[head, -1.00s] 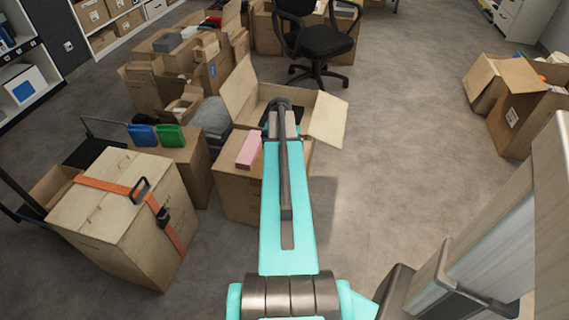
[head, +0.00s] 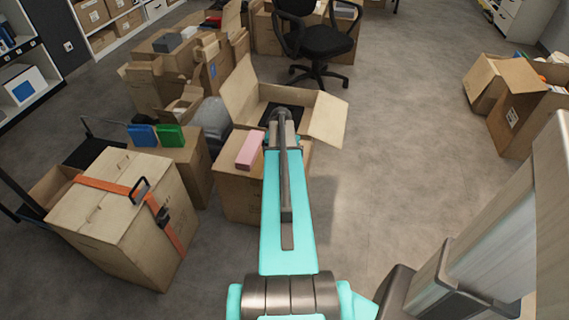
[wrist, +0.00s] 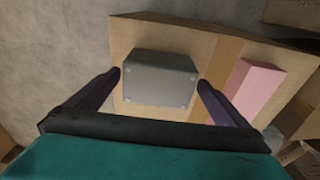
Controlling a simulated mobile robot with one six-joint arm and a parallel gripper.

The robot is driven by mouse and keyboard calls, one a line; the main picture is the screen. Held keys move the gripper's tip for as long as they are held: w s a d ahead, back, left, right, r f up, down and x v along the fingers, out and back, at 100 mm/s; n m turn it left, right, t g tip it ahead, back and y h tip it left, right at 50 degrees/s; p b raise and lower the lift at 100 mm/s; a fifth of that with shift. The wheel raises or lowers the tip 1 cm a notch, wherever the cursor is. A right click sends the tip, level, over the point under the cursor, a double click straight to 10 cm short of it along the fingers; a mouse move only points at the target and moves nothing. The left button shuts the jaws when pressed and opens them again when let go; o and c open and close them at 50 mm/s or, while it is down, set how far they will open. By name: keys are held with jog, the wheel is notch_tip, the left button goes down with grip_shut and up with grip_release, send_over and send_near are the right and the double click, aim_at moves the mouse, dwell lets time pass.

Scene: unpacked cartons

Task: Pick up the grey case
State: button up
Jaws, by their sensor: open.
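The grey case (wrist: 159,80) is a small box with screw-like dots at its corners. In the wrist view it lies on top of a tan carton (wrist: 222,34). My gripper (wrist: 160,79) is open, with one dark finger on each side of the case. Small gaps seem to remain between the fingertips and its sides; I cannot tell how deep they reach. In the head view my arm hides the case and the fingers.
A pink box (head: 249,150) lies on the same carton (head: 238,196), right of the case in the wrist view (wrist: 254,88). Blue (head: 142,135) and green (head: 170,137) items stand on a carton to the left. A strapped carton (head: 120,225) is nearer. Floor (head: 400,190) at right is clear.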

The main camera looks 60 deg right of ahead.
jog(key=c, duration=1.2)
jog(key=shift+r, duration=0.1)
jog(key=shift+r, duration=0.7)
notch_tip(320, 180, up, 2)
jog(key=shift+r, duration=0.1)
jog(key=s+a+r, duration=0.1)
jog(key=s+a, duration=0.2)
jog(key=s, duration=1.2)
jog(key=shift+s+a+r, duration=0.15)
jog(key=shift+s+a, duration=0.1)
jog(key=shift+a, duration=0.15)
